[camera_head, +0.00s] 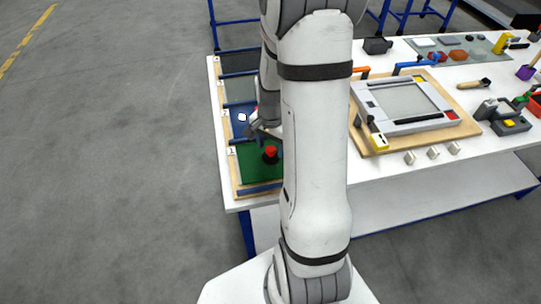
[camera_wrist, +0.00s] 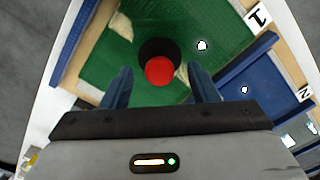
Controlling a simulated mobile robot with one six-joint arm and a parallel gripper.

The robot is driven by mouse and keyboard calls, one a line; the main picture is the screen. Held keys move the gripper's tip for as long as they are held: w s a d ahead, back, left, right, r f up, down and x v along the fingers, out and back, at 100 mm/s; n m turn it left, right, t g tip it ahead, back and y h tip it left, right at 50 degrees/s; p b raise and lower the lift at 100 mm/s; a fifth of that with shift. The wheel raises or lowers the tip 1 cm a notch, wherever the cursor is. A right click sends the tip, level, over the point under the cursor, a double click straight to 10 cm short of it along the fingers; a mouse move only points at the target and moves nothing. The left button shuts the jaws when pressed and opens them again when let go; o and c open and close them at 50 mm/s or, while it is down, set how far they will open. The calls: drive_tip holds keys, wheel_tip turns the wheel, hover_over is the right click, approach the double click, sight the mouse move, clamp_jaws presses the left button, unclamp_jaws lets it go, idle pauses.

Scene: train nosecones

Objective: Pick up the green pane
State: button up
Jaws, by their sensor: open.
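The green pane (camera_head: 250,168) lies in the compartment marked 1 of a wooden rack at the front left of the white table. It fills the upper middle of the wrist view (camera_wrist: 210,45). A black knob with a red top (camera_head: 270,153) stands on the pane, and it also shows in the wrist view (camera_wrist: 159,68). My gripper (camera_wrist: 161,82) is open and above the pane. Its two blue fingers are on either side of the red-topped knob, with a gap on each side. In the head view my arm hides part of the pane's right side.
A blue pane (camera_head: 238,116) lies in compartment 2 behind, and a dark grey pane (camera_head: 238,62) lies farther back. Blue divider bars separate the compartments. A grey frame (camera_head: 443,119) on a wooden board stands to the right, with several small blocks before it.

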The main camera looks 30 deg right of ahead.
drive_tip(key=shift+f, duration=1.05)
drive_tip(key=shift+c, duration=0.4)
clamp_jaws()
